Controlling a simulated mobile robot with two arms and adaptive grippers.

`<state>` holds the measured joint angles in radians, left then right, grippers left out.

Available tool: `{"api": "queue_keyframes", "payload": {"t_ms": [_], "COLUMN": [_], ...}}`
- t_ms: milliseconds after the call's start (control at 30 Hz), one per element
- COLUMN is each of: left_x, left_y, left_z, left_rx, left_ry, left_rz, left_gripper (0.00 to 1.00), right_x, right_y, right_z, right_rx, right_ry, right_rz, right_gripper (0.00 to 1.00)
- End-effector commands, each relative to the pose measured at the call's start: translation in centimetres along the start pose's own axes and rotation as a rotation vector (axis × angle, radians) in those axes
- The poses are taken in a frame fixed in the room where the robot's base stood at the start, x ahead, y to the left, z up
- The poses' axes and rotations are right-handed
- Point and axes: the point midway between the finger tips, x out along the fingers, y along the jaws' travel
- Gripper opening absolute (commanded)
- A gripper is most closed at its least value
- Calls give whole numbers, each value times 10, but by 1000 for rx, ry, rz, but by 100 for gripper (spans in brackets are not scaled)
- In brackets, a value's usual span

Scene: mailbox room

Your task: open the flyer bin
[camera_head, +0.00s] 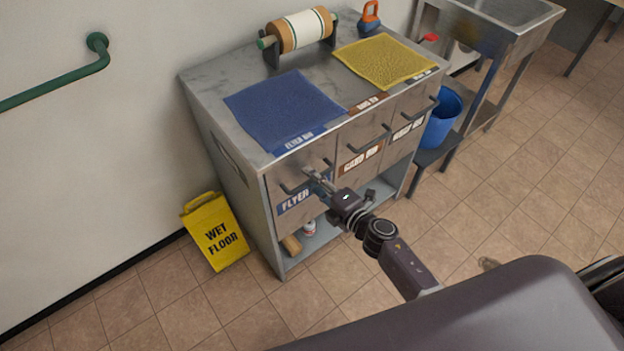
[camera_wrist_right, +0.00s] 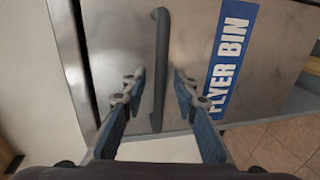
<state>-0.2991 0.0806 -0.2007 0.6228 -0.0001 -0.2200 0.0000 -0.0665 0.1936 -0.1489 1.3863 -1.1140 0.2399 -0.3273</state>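The flyer bin (camera_head: 281,187) is the left metal front of the grey cabinet, with a blue label partly hidden by my right gripper. In the right wrist view its label (camera_wrist_right: 229,60) reads FLYER BIN, and its dark bar handle (camera_wrist_right: 159,45) runs up the middle. The bin front looks shut, in line with the fronts beside it. My right gripper (camera_head: 318,176) is at the bin's handle. In the wrist view the gripper (camera_wrist_right: 159,76) is open, one finger on each side of the handle, with gaps showing. My left gripper is not in view.
Two more handled fronts (camera_head: 361,150) sit right of the flyer bin. A blue mat (camera_head: 284,108), a yellow mat (camera_head: 383,62) and a roll (camera_head: 300,31) are on top. A yellow wet floor sign (camera_head: 217,232) stands left of the cabinet. Tiled floor in front is clear.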

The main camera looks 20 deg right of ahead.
Motion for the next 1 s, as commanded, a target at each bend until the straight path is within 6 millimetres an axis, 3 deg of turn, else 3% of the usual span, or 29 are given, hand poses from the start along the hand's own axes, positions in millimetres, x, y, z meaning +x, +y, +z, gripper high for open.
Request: {"api": "queue_keyframes", "payload": {"t_ms": [233, 467, 1000], "left_x": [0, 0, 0], "left_y": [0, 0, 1], "left_z": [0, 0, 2], "left_rx": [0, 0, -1], "left_ry": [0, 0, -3], "left_rz": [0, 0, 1], "left_gripper": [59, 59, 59], "right_x": [1, 1, -2], "right_y": [0, 0, -1], "right_z": [0, 0, 0], "right_rx": [0, 0, 0], "right_ry": [0, 0, 0], "right_rz": [0, 0, -1], "right_gripper": [26, 1, 0]}}
